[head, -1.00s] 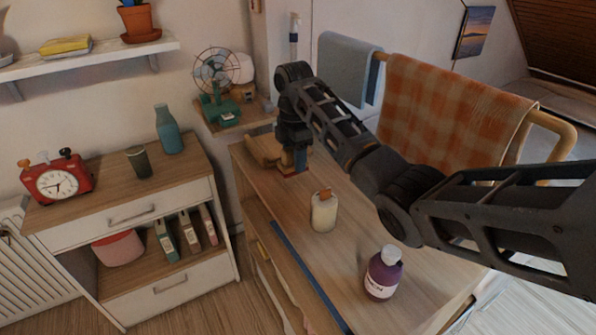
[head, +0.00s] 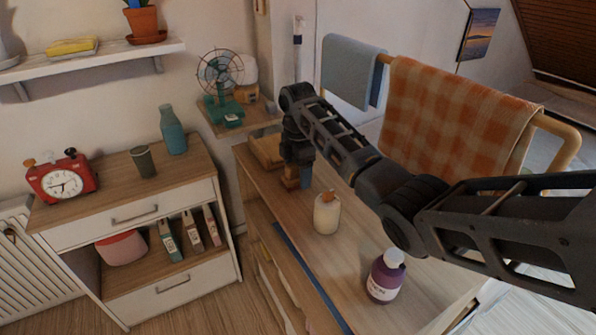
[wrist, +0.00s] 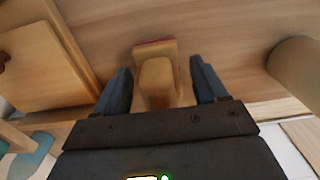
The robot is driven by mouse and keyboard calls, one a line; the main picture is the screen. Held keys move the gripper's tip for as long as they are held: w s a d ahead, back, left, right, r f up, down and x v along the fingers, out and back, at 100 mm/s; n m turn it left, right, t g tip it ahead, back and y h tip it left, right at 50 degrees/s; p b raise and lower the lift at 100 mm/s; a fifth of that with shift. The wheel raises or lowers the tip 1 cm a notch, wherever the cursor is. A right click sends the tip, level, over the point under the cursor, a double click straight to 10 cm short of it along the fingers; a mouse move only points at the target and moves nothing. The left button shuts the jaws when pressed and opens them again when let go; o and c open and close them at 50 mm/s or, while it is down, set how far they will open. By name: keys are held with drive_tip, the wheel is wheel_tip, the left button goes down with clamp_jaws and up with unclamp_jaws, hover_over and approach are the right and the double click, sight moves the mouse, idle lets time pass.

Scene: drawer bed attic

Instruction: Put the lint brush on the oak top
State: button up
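A small tan wooden piece with a reddish far edge, likely the lint brush (wrist: 157,82), lies between my gripper's two blue-grey fingers in the wrist view. My gripper (wrist: 160,85) is open around it, with a narrow gap on the right; whether the left finger touches is unclear. In the head view my gripper (head: 298,179) points down low over the back of the right-hand wooden top (head: 352,237), with the brush (head: 289,181) partly hidden by it. A second wooden top (head: 105,180) is on the white cabinet at left; I cannot tell which is the oak top.
A cream jar (head: 326,216) and a purple bottle (head: 385,278) stand in front of my gripper. A wooden box (head: 265,150) sits behind it. The left cabinet holds a red clock (head: 63,180), a dark cup (head: 143,161) and a teal bottle (head: 172,131); its front middle is clear.

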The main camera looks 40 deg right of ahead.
wheel_tip(320, 180, up, 12)
drive_tip(key=shift+r+p, duration=0.15)
drive_tip(key=shift+p, duration=1)
